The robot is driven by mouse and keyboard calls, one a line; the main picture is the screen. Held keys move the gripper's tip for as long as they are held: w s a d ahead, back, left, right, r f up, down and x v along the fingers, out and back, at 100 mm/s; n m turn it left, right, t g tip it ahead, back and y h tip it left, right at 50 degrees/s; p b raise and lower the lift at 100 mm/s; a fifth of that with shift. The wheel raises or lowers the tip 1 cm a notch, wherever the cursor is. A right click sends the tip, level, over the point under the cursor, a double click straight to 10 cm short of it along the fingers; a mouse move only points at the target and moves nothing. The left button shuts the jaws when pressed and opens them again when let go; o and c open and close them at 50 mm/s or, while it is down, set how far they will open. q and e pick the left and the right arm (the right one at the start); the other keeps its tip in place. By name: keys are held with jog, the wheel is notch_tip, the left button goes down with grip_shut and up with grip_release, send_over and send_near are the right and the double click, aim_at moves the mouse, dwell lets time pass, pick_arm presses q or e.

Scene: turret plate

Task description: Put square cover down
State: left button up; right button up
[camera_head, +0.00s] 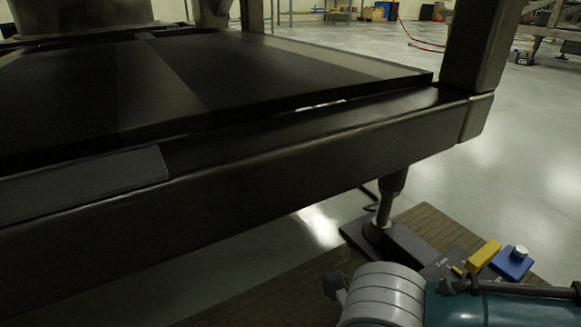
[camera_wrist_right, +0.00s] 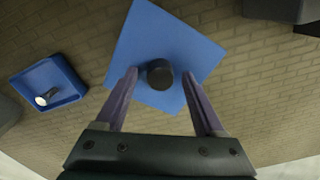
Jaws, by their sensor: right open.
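The square cover (camera_wrist_right: 160,35) shows in the right wrist view as a flat blue square with a dark round knob (camera_wrist_right: 160,74) on it. My right gripper (camera_wrist_right: 158,76) is open, with one finger on each side of the knob and a visible gap to it. I cannot tell how far the cover is from the surface behind it. A blue square tray or recess (camera_wrist_right: 75,92) with a small silver peg lies at the left of that view. My left gripper is not in view.
A dark metal table or frame (camera_head: 250,155) fills much of the head view. Its foot (camera_head: 376,228) stands near a brick-patterned surface (camera_head: 435,222). A yellow block (camera_head: 483,255) and a blue block with a metal knob (camera_head: 513,262) sit beside my arm. Open grey floor lies right.

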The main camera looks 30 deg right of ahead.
jog(key=s+a+r+m+t+y+p, duration=0.1)
jog(key=a+r+m+p, duration=0.3)
jog(key=r+m, duration=0.5)
jog(key=s+a+r+m+t+y+p, duration=0.1)
jog(key=s+r+m+p, duration=0.1)
jog(key=r+m+p, duration=0.65)
jog(key=s+d+r+m+t+h+b, duration=0.1)
jog(key=d+r+m, duration=0.5)
jog(key=m, duration=0.7)
jog(key=s+d+b, duration=0.1)
jog(key=d+b, duration=0.1)
jog(key=shift+s+d+r+t+h, duration=0.25)
jog(key=shift+d+r+t+h, duration=0.05)
jog(key=shift+d+r+h, duration=0.1)
jog(key=shift+a, duration=0.1)
